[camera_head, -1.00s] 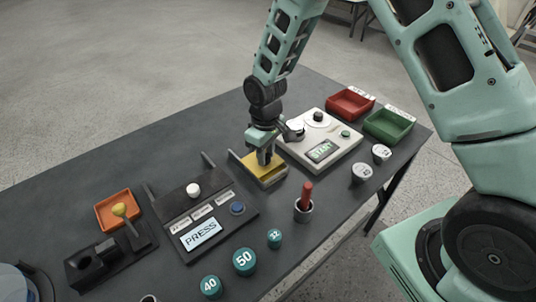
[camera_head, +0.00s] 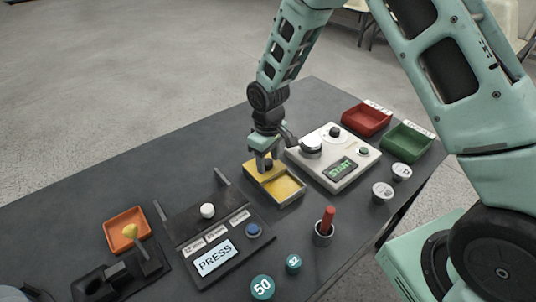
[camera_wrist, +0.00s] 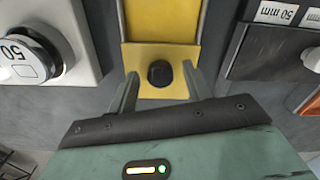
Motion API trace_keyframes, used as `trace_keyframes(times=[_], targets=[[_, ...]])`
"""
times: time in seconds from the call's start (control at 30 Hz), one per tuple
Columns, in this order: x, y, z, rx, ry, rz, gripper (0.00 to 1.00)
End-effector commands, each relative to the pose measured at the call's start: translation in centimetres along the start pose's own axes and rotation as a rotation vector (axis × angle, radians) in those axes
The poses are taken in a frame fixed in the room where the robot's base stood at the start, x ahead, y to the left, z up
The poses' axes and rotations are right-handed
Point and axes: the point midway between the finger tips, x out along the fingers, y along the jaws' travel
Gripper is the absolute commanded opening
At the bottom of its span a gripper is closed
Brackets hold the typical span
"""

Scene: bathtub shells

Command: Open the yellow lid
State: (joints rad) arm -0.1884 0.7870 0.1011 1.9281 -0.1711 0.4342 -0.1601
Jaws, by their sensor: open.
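The yellow lid (camera_head: 254,168) is a flat plate with a black knob (camera_wrist: 160,73). It lies at the far left end of a shallow grey-walled box (camera_head: 292,199), whose yellow inside shows at the near right end. In the wrist view the lid (camera_wrist: 147,54) overlaps the box's end, with the yellow inside beyond it. My gripper (camera_head: 265,163) is low over the lid. In the wrist view its open fingers (camera_wrist: 160,80) stand on either side of the knob, with gaps visible. In the head view my gripper partly hides the knob.
A white START panel (camera_head: 338,158) with a round silver piece stands close to the right. A black PRESS panel (camera_head: 213,240) stands to the left. A red-handled tool in a cup (camera_head: 325,228) is nearer. Red (camera_head: 366,119) and green (camera_head: 407,141) trays lie at the right.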

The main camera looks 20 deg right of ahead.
Motion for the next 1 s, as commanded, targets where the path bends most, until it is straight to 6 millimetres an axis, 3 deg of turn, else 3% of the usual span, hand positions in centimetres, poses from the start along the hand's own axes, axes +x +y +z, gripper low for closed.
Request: trace_keyframes(times=[0.17, 0.7, 1.0], targets=[[-1.3, 0.0, -0.1, 0.0, 0.003, 0.001, 0.5], [-13.2, 0.1, -0.1, 0.001, 0.005, 0.002, 0.5], [-17.0, 0.0, -0.1, 0.0, 0.002, 0.001, 0.5]])
